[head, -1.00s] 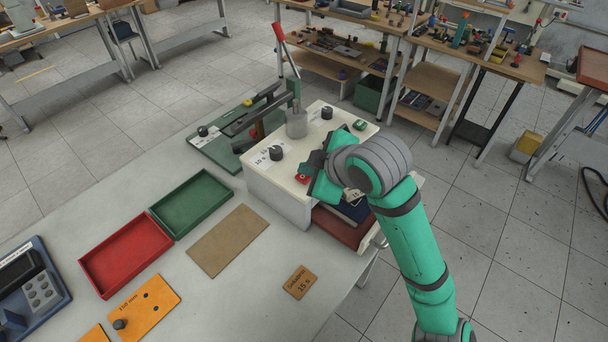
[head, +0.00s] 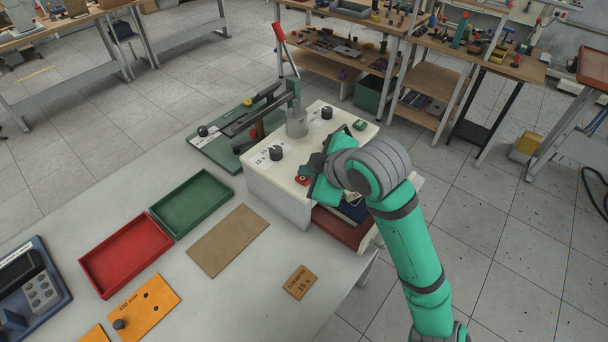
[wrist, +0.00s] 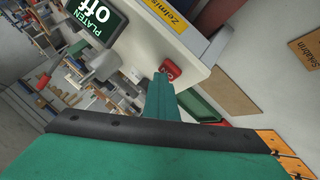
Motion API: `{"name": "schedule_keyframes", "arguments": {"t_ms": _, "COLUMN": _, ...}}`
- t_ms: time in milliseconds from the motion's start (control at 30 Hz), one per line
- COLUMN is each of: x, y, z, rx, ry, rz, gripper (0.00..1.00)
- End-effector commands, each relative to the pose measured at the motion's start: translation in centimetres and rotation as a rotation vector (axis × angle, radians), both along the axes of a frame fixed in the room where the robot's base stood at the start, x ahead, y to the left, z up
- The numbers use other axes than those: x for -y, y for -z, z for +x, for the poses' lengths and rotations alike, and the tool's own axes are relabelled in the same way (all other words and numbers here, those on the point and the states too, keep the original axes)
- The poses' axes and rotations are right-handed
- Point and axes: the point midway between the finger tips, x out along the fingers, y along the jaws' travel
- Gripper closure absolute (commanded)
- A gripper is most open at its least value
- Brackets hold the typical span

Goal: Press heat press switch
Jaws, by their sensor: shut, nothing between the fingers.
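The heat press is a white box (head: 258,178) with dark knobs on top, standing on the grey table. Its red switch (head: 302,180) sits on the top near the front right edge. The wrist view also shows the red switch (wrist: 172,69), with a white mark on it. A display (wrist: 95,18) in that view reads "PLATEN off". My gripper (wrist: 161,80) is shut and empty, its fingertips right beside the red switch. I cannot tell whether they touch it. In the head view my wrist hides part of the press top and the fingertips are not clear.
A red drawer-like part (head: 342,228) sits under my wrist.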

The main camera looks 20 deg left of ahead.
Motion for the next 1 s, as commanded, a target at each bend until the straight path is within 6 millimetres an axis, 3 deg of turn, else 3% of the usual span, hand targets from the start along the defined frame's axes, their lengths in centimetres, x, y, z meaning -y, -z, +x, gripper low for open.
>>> {"name": "schedule_keyframes", "arguments": {"t_ms": 467, "x": 0.0, "y": -0.7, "z": 0.0, "rx": -0.001, "ry": 0.000, "rz": -0.001, "gripper": 1.00}}
{"name": "schedule_keyframes", "arguments": {"t_ms": 1000, "x": 0.0, "y": -5.2, "z": 0.1, "rx": 0.002, "ry": -0.001, "rz": -0.001, "gripper": 1.00}}
